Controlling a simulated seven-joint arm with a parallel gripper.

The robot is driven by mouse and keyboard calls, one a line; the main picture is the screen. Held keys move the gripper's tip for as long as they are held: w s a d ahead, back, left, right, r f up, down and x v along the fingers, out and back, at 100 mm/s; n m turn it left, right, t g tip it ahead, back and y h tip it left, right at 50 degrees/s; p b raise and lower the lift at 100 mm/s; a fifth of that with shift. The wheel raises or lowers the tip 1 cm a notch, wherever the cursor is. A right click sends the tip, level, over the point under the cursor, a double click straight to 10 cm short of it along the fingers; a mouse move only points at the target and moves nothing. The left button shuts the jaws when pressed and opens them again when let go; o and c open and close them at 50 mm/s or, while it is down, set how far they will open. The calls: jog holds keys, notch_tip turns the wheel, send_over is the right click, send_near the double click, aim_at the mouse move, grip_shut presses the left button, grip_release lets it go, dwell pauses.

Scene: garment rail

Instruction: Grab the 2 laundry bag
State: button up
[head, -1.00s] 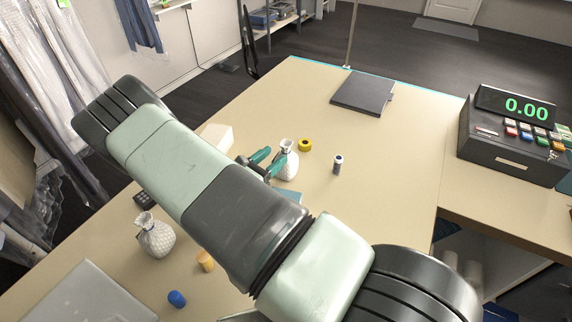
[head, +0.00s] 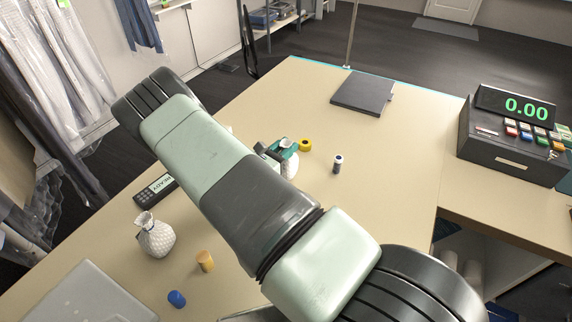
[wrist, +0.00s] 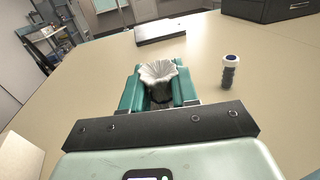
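Two white textured laundry bags with gathered necks stand on the counter. The near-left bag (head: 156,236) is upright and apart from my gripper. The far bag (head: 291,164) is at my gripper (head: 279,152), partly hidden by its teal fingers and my arm. In the wrist view, the flared top of this bag (wrist: 159,72) lies between the two fingers (wrist: 158,90), one on each side. The fingers are close to the neck, but whether they press on it is not clear. The bag's body is hidden below in that view.
A yellow roll (head: 305,144) and a small dark bottle (head: 338,164) stand near the far bag. A blue cap (head: 176,298) and an orange cylinder (head: 205,261) are near the front. A dark folder (head: 363,93) and cash register (head: 513,135) are farther off. The middle-right counter (head: 385,180) is clear.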

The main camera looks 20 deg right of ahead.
grip_shut()
jog(key=shift+r, duration=0.15)
